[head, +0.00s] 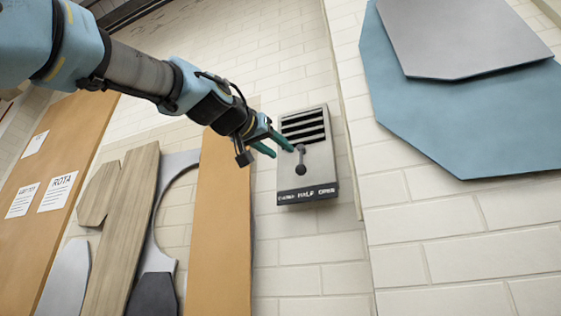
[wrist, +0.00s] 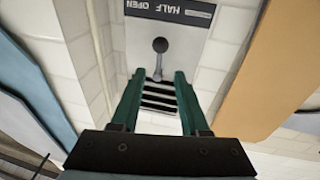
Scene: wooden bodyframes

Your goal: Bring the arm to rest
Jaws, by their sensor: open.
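My gripper (head: 281,151) reaches in from the upper left of the head view, in front of a grey wall vent (head: 318,186). Its two green fingers are apart with nothing between them, as the wrist view (wrist: 160,74) also shows. The vent has dark slats at its top and a small lever (head: 300,168) with a round knob below them. The fingertips are close to the lever's stem; I cannot tell whether they touch it. In the wrist view the vent appears upside down, with the lever knob (wrist: 160,45) beyond the fingertips and a "HALF OPEN" label (wrist: 172,10).
An orange-brown board (head: 223,220) and wooden and grey panels (head: 120,230) stand left of the vent. Blue and grey panels (head: 440,120) hang at the right. A board with paper sheets (head: 57,192) is far left. The white brick wall below the vent is clear.

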